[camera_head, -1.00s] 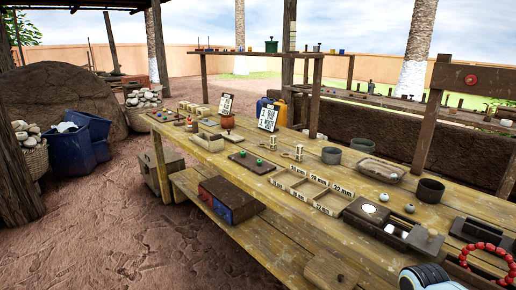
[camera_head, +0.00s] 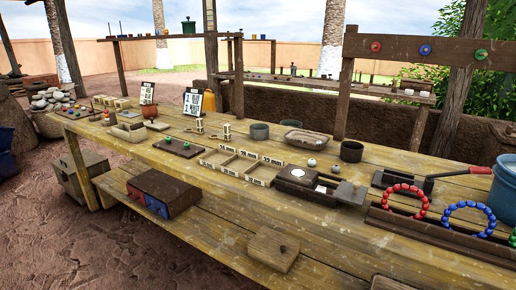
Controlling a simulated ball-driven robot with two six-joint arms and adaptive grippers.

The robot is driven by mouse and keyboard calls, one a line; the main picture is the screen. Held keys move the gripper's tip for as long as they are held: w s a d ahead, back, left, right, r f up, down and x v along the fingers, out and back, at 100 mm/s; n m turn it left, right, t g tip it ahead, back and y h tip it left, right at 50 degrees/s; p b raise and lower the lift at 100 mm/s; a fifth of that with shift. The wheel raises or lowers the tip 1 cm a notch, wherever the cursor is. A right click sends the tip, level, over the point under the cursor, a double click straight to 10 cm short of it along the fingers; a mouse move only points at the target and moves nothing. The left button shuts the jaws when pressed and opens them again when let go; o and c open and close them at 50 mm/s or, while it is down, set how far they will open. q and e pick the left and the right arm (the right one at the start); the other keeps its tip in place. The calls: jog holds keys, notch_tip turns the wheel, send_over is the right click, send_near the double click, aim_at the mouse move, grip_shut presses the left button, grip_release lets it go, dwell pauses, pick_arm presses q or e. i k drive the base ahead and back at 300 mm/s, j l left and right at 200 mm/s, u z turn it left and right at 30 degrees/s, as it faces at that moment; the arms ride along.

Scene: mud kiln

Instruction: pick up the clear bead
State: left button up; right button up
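I cannot single out a clear bead for certain. Two small pale round beads stand on the long wooden table (camera_head: 300,228), between the sorting tray and the dark cup: a whitish one (camera_head: 312,162) and a greyish one (camera_head: 335,168). They are too small to tell whether either is see-through. Two green beads, one on the left (camera_head: 168,140) and one on the right (camera_head: 187,145), sit on a dark board (camera_head: 177,150). Neither of my grippers is in view.
A sorting tray (camera_head: 232,170) with labelled compartments lies mid-table. Beside it are a dark box with a white disc (camera_head: 298,173) and a dark cup (camera_head: 351,151). Red (camera_head: 405,200) and blue (camera_head: 468,219) bead rings stand in a rack at right. A blue bucket (camera_head: 505,188) is at the right edge.

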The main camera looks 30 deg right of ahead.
aim_at(312, 162)
jog(key=z, duration=1.35)
jog(key=i+j+u, duration=0.2)
jog(key=i+j, duration=0.35)
jog(key=j, duration=0.05)
